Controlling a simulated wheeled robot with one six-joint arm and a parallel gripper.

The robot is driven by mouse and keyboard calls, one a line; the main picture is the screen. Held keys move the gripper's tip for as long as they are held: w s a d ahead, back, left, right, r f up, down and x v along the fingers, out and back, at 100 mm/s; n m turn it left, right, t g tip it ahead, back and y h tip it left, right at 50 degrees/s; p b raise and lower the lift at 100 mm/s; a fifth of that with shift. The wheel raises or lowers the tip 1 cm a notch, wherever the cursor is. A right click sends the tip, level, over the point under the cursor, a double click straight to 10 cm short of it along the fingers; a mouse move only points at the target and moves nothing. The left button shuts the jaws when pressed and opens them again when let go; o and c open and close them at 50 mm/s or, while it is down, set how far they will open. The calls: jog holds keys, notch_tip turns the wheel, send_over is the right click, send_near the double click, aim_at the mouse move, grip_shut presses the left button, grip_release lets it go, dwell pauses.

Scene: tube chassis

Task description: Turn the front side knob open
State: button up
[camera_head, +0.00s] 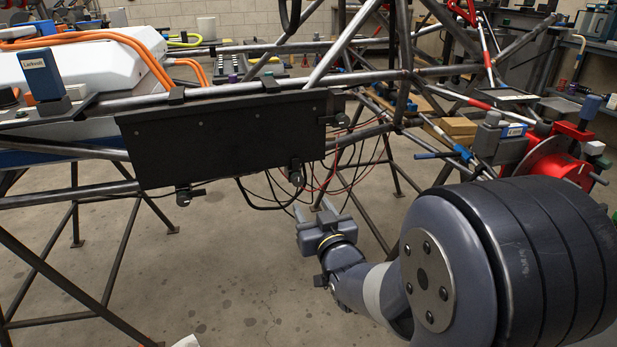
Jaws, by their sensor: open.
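A black flat panel (225,138) hangs on the tube frame at the middle left. Small dark knobs sit at its edges: a lower left knob (186,196), a lower right knob (296,174) and a right edge knob (342,120). I cannot tell which one is the front side knob, nor how they are turned. My gripper (314,207) is open, below and slightly right of the lower right knob. Its fingers point up and away from the camera. They appear apart from the knob and hold nothing that I can see.
Loose black and red wires (345,165) hang behind my gripper. Steel tubes (75,190) of the chassis run left and behind. A white box (95,60) with orange cables sits at the upper left. A red disc part (560,160) is at the right. The floor (230,270) below the panel is clear.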

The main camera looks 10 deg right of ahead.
aim_at(299, 181)
jog(key=w, duration=0.3)
jog(key=w+b, duration=0.1)
jog(key=w, duration=0.3)
jog(key=w+b, duration=0.1)
jog(key=w, duration=0.3)
jog(key=shift+a+r, duration=0.15)
jog(key=shift+a, duration=0.1)
jog(key=c, duration=1)
jog(key=shift+o, duration=0.2)
